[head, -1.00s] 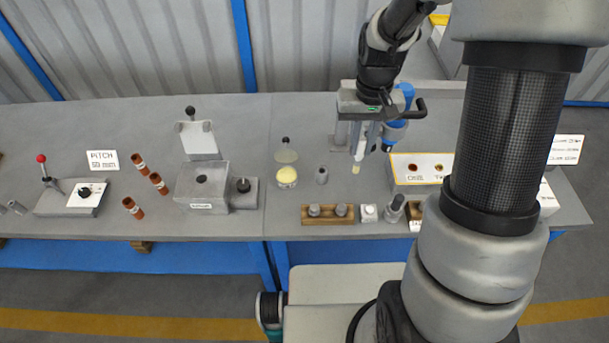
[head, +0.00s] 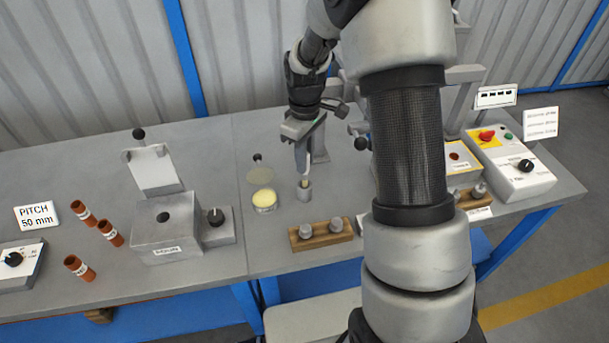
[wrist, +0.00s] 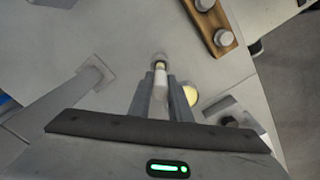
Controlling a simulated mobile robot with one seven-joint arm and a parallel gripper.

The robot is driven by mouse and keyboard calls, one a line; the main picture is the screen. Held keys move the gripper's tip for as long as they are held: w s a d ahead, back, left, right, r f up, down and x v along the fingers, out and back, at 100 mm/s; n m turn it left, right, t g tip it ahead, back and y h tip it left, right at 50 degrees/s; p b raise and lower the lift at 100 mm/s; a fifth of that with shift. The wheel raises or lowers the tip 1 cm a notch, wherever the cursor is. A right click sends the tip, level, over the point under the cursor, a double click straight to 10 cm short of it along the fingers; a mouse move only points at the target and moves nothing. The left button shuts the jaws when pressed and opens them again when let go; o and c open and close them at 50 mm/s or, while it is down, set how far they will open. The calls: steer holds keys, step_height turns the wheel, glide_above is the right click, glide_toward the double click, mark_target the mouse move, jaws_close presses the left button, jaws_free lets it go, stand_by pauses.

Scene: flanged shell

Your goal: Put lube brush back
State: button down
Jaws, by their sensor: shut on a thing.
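My gripper (head: 303,160) is shut on the lube brush (head: 303,177), a pale upright stick with a yellowish tip. The brush points down at the small grey cylindrical holder (head: 304,193) on the bench. Its tip is at the holder's mouth; I cannot tell how far inside it is. In the wrist view my gripper's fingers (wrist: 161,103) hold the brush (wrist: 160,76) in line with the holder (wrist: 158,60).
A wooden block with two grey knobs (head: 321,234) lies in front of the holder. A grey box with a raised lid (head: 165,229) stands left, beside several brown tubes (head: 109,232). A control box (head: 512,166) is at the right. My arm hides part of the bench.

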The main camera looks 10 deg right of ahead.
steer(key=shift+f, duration=2.1)
steer(key=shift+f+b, duration=0.25)
steer(key=shift+b, duration=0.1)
steer(key=c, duration=1.6)
jaws_free()
steer(key=shift+r, duration=0.1)
steer(key=shift+c, duration=0.2)
steer(key=shift+r, duration=0.1)
